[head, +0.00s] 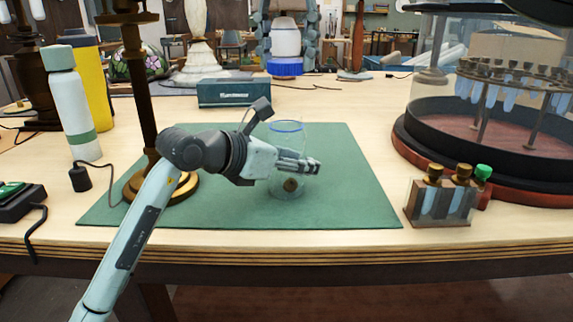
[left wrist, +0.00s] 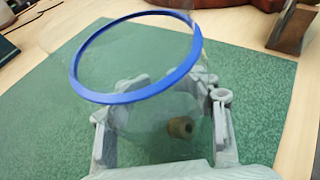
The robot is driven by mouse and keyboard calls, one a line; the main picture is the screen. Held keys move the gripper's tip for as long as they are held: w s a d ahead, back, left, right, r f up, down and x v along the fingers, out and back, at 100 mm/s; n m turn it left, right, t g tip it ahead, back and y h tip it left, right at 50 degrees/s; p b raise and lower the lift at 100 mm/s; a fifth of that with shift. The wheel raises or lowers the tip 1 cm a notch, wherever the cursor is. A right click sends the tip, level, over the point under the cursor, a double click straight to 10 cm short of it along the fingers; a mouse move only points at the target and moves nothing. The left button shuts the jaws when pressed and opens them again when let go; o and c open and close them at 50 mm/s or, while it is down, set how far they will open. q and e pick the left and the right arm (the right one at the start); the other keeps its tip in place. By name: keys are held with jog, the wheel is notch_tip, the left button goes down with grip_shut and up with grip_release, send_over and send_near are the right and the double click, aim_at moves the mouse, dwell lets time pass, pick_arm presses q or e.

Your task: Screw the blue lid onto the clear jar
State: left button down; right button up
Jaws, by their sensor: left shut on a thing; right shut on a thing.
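The clear jar (head: 289,142) stands on the green mat, with a blue ring at its open mouth and a small brown piece (head: 290,185) inside near the bottom. My left gripper (head: 308,166) is shut on the jar, one finger along the near side. In the left wrist view the jar (left wrist: 150,112) sits between the fingers, its mouth uncovered. The blue lid (head: 284,68) is at top centre in the head view, raised above and apart from the jar. My right gripper (head: 285,62) points down and is shut on it. A white body shows above the lid between the fingers.
The green mat (head: 355,200) is clear right of the jar. A brass lamp stand (head: 140,60) rises left. A teal box (head: 234,92) lies behind. A vial holder (head: 440,202) and round glass-walled case (head: 450,150) stand right. A white bottle (head: 72,110) stands left.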

jog(key=shift+f, duration=2.5)
jog(key=shift+f, duration=0.85)
jog(key=shift+f, duration=0.6)
jog(key=m, duration=1.6)
jog(key=shift+s, duration=0.1)
